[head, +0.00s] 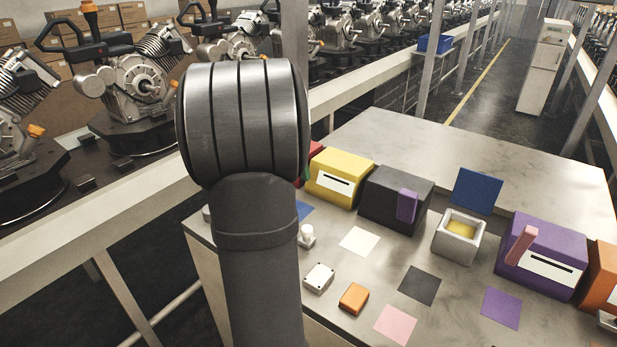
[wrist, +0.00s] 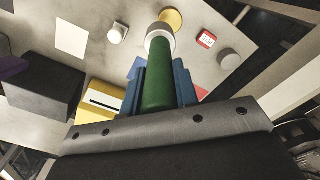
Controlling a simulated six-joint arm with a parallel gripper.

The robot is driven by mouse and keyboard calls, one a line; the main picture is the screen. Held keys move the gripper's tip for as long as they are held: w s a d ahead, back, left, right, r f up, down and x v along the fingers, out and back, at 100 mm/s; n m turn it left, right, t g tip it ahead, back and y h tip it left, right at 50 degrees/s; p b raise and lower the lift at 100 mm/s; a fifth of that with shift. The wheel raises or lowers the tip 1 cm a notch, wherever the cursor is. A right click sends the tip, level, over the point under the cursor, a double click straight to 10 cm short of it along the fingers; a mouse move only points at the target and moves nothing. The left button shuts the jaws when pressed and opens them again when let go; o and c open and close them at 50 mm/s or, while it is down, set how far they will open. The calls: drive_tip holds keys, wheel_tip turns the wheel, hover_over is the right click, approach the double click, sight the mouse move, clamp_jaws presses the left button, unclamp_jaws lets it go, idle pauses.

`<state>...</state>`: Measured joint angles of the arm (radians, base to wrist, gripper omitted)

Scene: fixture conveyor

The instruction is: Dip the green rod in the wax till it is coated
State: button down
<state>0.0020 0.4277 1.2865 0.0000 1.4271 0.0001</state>
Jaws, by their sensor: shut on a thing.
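The green rod (wrist: 158,90) is held between the blue fingers of my gripper (wrist: 160,72) in the wrist view. A pale grey round piece (wrist: 160,37) shows at its far end; I cannot tell whether it belongs to the rod or lies beyond it. In the head view my arm hides the gripper and most or all of the rod. The wax is the yellow fill (head: 461,228) in a pale square pot (head: 455,247) on the right half of the table. The pot is open, with a blue panel (head: 477,191) tilted up behind it. My gripper is apart from the pot.
A yellow box (head: 340,178), a black box (head: 392,203) and a purple box (head: 541,254) flank the pot along the table. A white switch box (head: 318,278) and an orange block (head: 354,298) stand in front. Flat coloured squares lie between.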

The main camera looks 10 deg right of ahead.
drive_tip(key=w+d+r+m, duration=0.1)
drive_tip(key=w+d+m, duration=0.15)
drive_tip(key=d, duration=1.25)
drive_tip(key=w+d+r+m, duration=0.15)
drive_tip(key=d+m, duration=0.25)
drive_tip(key=d, duration=1.1)
drive_tip(key=s+d+m, duration=0.2)
drive_tip(key=s+d, duration=0.5)
drive_tip(key=d, duration=0.5)
drive_tip(key=s+d+m, duration=0.1)
drive_tip(key=s+d, duration=0.6)
drive_tip(key=d, duration=0.5)
drive_tip(key=shift+m, duration=0.35)
drive_tip(key=shift+f, duration=0.15)
drive_tip(key=shift+w+f, duration=0.1)
drive_tip(key=shift+f, duration=6.1)
